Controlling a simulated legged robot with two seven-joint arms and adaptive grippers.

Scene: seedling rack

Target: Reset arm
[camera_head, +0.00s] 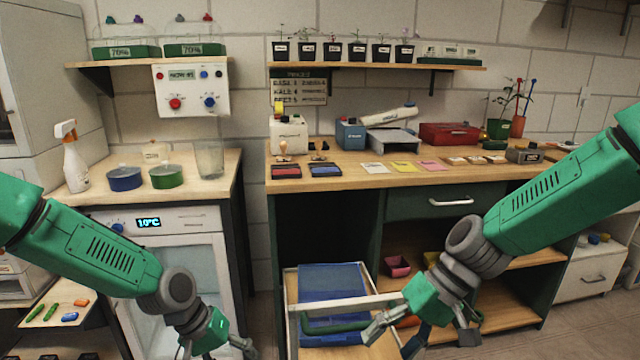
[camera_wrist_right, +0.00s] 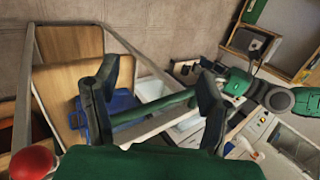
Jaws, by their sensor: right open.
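My right gripper (camera_head: 420,340) is low in front of the shelf opening, at the right end of a pale-railed cart (camera_head: 345,303). Its fingers are spread, and in the right wrist view the gripper (camera_wrist_right: 155,85) shows nothing clamped between them. A green bar (camera_wrist_right: 155,108) crosses the gap between the fingers in that view; I cannot tell how far beyond them it lies. My left gripper (camera_head: 213,345) hangs in front of the glass-door cabinet, cut off by the bottom edge, its fingertips hidden. Both arms reach in and downward from the sides.
The cart holds a blue bin (camera_head: 332,282). The wooden bench (camera_head: 345,181) above carries stamp pads, cards and a red case (camera_head: 449,134). A spray bottle (camera_head: 72,160) and blue and green tubs stand on the left counter. Seedling pots line the wall shelf (camera_head: 390,66).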

